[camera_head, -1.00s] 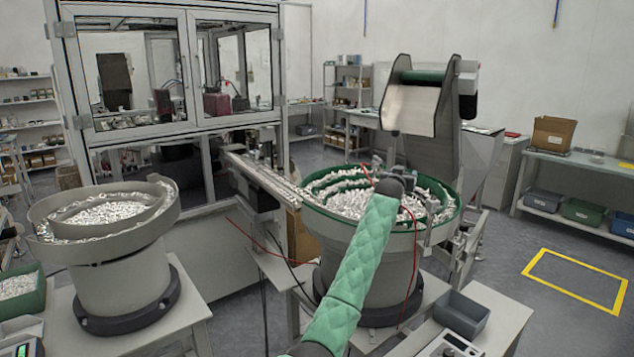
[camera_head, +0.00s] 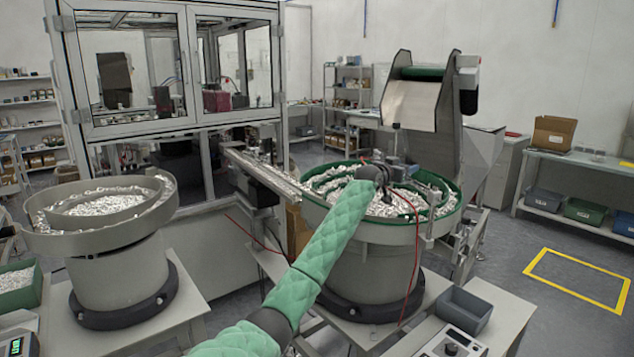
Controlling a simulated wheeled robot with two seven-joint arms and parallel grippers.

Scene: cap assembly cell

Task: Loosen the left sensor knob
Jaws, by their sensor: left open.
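The green-rimmed bowl feeder (camera_head: 372,257), full of small shiny parts, stands in the middle. My left arm, in a green quilted sleeve, reaches up from the bottom across the bowl's left side. My left gripper (camera_head: 386,182) is over the bowl's inside, mostly hidden behind my dark wrist; its jaws are open. Dark and grey sensor fittings (camera_head: 408,171) sit around the gripper at the far side of the bowl. The left sensor knob cannot be made out; it is too small or hidden behind my wrist. My right gripper is not in view.
A linear track (camera_head: 262,176) runs from the bowl to the glazed machine frame (camera_head: 190,126). A second bowl feeder (camera_head: 118,273) stands at left. A red cable (camera_head: 417,232) hangs down the bowl's front. A grey bin (camera_head: 463,311) and control box (camera_head: 450,344) are at front right.

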